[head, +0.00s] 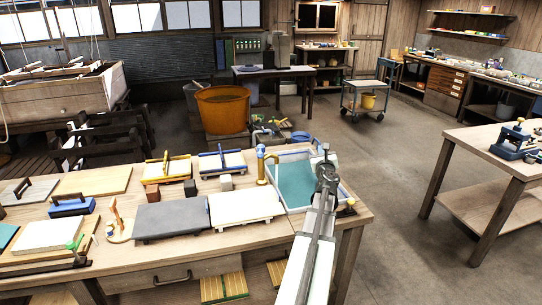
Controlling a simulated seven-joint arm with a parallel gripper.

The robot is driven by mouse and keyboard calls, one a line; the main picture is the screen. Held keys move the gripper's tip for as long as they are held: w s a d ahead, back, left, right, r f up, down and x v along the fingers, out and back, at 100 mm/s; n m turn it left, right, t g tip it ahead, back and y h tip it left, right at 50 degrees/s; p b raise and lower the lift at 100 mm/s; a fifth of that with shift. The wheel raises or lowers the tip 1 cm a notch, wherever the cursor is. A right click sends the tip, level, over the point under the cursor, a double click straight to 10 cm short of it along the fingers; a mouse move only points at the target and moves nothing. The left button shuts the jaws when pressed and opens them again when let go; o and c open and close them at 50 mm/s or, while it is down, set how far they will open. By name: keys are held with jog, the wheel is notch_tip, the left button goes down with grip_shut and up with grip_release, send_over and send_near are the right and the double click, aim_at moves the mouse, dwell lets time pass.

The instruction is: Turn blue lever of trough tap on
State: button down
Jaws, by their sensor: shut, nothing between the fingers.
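The trough (295,187), a pale-rimmed basin with a teal inside, stands at the right end of the near workbench. A brass-yellow upright tap (262,168) with a short spout stands at its left rim. A small blue piece (317,146) shows at the trough's far right corner, close to my gripper; I cannot tell whether it is the tap's lever. My gripper (325,153) is shut and empty over the right side of the trough. My arm hides part of the trough's right side. Whether the gripper touches anything cannot be told.
The workbench (187,203) holds a grey slab (171,219), a cream board (245,207) and several blue- and yellow-handled moulds left of the trough. An orange tub (222,108) stands behind. Another table (480,150) is at the right, with open floor between.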

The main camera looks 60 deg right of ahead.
jog(key=d+r+n+t+y, duration=0.25)
jog(key=d+n, duration=0.35)
jog(key=d, duration=0.3)
jog(key=w+n+t+y, duration=0.5)
jog(key=n+y, duration=0.1)
jog(key=n, duration=0.8)
jog(key=a+f+n+y, duration=0.1)
jog(key=a+n+y, duration=0.3)
jog(key=n, duration=0.6)
jog(key=w+a+f+n+y, duration=0.1)
jog(key=a+n+y, duration=0.35)
jog(key=n, duration=0.55)
jog(key=a+f+n+y, duration=0.2)
jog(key=a+n+y, duration=0.15)
jog(key=n, duration=0.55)
jog(key=x, duration=1.3)
jog(key=shift+w+a+g+y, duration=0.25)
jog(key=shift+w+g+y, duration=0.05)
jog(key=shift+g+y, duration=0.15)
jog(key=shift+a+f, duration=0.15)
